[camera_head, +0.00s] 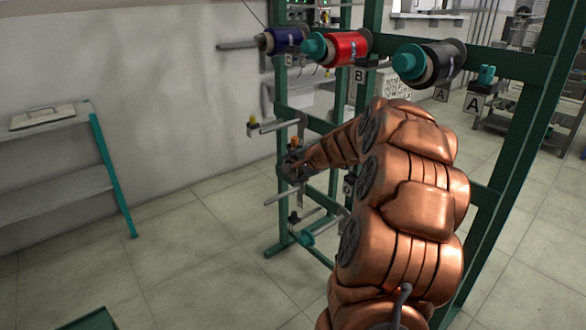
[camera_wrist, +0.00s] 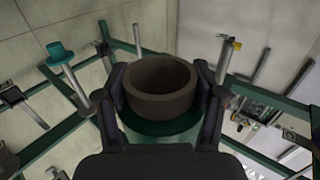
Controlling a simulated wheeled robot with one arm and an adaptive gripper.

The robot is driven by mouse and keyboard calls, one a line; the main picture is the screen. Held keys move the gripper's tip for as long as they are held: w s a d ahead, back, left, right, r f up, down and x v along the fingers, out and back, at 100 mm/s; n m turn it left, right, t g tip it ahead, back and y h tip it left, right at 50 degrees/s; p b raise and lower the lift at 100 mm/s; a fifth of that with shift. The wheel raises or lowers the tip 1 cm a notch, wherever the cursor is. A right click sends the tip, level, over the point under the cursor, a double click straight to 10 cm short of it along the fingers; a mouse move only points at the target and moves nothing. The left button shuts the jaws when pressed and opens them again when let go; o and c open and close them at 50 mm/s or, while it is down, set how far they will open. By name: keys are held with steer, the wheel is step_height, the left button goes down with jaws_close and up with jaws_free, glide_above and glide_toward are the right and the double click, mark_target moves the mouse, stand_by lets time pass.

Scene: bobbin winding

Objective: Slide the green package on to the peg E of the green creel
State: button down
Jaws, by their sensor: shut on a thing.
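In the wrist view my gripper (camera_wrist: 163,88) is shut on the green package (camera_wrist: 165,128), with one finger on each side. The package shows as a dark brown hollow core with a dark green body beneath it. In the head view my gripper (camera_head: 294,166) is beside the green creel (camera_head: 280,100), around mid-height, mostly hidden by my arm; I cannot make out the package there. Bare pegs stick out of the creel, one with a yellow tip (camera_head: 268,127). No letter E is readable, so I cannot tell which is peg E. The package appears apart from the pegs in the wrist view.
Blue (camera_head: 287,40), red (camera_head: 346,47) and black (camera_head: 444,61) packages sit on the upper pegs. In the wrist view, a teal-capped peg (camera_wrist: 76,82) and a yellow-tipped peg (camera_wrist: 225,58) flank the package. A shelf (camera_head: 50,125) stands left; the floor between is clear.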

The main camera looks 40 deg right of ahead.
steer(key=shift+d, duration=0.1)
steer(key=shift+d+r+p, duration=0.1)
steer(key=shift+d+p, duration=0.2)
steer(key=shift+d, duration=0.3)
steer(key=shift+d+p, duration=0.7)
steer(key=shift+d, duration=1.6)
steer(key=shift+s+d+p, duration=0.1)
steer(key=shift+d+p, duration=0.5)
steer(key=shift+d, duration=1.15)
steer(key=shift+f, duration=0.55)
steer(key=shift+c, duration=0.2)
jaws_free()
